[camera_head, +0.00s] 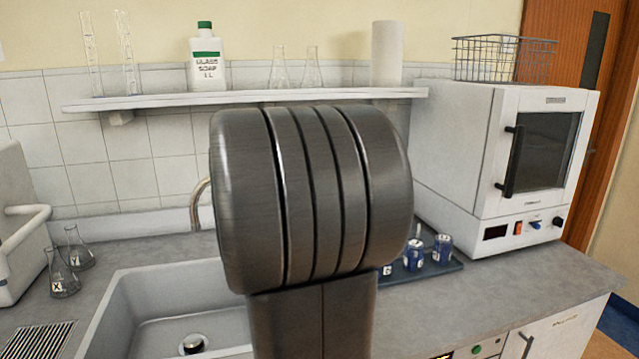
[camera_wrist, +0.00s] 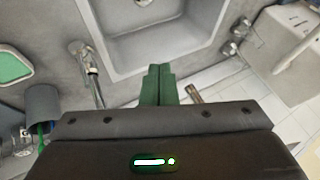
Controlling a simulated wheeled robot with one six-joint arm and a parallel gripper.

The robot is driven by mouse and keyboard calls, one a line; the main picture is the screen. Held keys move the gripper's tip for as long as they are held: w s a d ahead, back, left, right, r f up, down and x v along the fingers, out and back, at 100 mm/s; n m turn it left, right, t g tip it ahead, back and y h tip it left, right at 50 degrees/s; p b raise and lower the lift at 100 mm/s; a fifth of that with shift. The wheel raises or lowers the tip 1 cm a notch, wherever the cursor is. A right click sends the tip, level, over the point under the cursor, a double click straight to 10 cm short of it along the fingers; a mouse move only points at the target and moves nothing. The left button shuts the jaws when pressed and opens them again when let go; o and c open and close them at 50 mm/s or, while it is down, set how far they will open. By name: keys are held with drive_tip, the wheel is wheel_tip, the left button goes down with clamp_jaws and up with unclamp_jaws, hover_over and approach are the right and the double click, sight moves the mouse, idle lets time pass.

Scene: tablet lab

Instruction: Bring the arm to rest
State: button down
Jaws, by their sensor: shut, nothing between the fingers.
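My gripper (camera_wrist: 159,72) shows in the wrist view as two green fingers pressed together, with nothing between them. It is over the near edge of the sink picture, with the grey sink basin (camera_wrist: 155,35) beyond the fingertips. In the head view my dark arm link fills the middle and hides part of the sink (camera_head: 150,290), the tap and the wall shelf's underside. The gripper itself does not show in the head view.
A white oven (camera_head: 500,160) with a wire basket (camera_head: 503,58) stands at right. A blue tray (camera_head: 425,268) holds small blue containers. Two flasks (camera_head: 68,265) stand left of the sink.

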drive_tip(key=shift+s+d+n+g+y, duration=0.15)
drive_tip(key=shift+d+n+g, duration=0.25)
drive_tip(key=shift+d, duration=0.45)
drive_tip(key=shift+w+d+n+g+y, duration=0.1)
drive_tip(key=shift+d+n+g+y, duration=0.1)
drive_tip(key=shift+d+n, duration=0.5)
drive_tip(key=shift+d, duration=0.2)
